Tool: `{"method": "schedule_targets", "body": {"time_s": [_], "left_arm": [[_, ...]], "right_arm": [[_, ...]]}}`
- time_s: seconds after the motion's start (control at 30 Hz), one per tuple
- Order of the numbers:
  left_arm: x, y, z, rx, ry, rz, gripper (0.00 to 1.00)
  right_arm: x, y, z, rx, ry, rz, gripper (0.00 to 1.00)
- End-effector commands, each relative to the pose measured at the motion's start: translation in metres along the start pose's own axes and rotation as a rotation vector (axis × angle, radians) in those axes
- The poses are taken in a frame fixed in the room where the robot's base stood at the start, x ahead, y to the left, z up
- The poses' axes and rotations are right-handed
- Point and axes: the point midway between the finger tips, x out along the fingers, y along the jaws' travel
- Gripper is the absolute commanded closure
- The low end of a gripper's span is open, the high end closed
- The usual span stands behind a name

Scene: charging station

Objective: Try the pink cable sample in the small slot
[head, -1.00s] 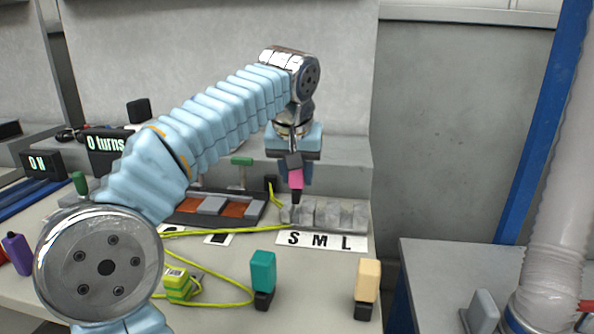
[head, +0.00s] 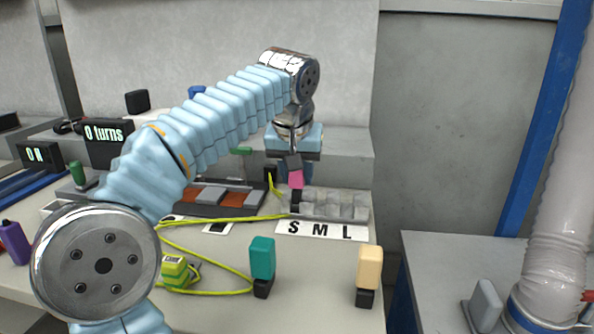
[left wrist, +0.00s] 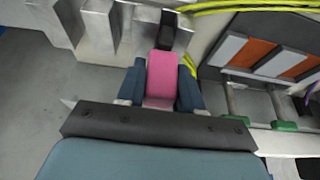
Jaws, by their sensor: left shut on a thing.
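My left gripper (head: 295,180) is shut on the pink cable sample (head: 297,180), which has a pink body and a black tip. The sample points down at the left end of the grey slot block (head: 345,205), above the letter S on the label (head: 320,231). In the left wrist view, the pink body (left wrist: 161,75) sits between the two fingers, and its black tip meets the left-wrist-view slot block (left wrist: 100,25) area. I cannot tell how deep the tip is in the small slot. My right gripper is not in view.
A teal sample (head: 262,258) and a cream sample (head: 369,268) stand on the table in front of the block. A yellow-green cable (head: 215,268) with a plug (head: 174,270) lies left. A tray with orange panels (head: 232,197) lies beside the block.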

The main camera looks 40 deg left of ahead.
Motion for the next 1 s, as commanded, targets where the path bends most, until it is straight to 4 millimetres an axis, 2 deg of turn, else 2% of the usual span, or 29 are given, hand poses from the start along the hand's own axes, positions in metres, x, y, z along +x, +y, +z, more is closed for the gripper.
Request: {"method": "schedule_targets", "body": {"time_s": [0.53, 0.57, 0.73, 1.0], "left_arm": [[0.014, 0.0, 0.006, 0.0, 0.0, 0.0, 0.99], [0.013, 0.0, 0.006, 0.0, 0.0, 0.0, 0.63], [0.013, 0.0, 0.005, 0.0, 0.0, 0.0, 0.37], [0.013, 0.0, 0.005, 0.0, 0.0, 0.0, 0.34]], "right_arm": [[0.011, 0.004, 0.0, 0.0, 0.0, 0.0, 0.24], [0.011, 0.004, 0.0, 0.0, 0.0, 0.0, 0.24], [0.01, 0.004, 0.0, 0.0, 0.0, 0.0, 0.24], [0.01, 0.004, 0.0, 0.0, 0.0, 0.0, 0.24]]}}
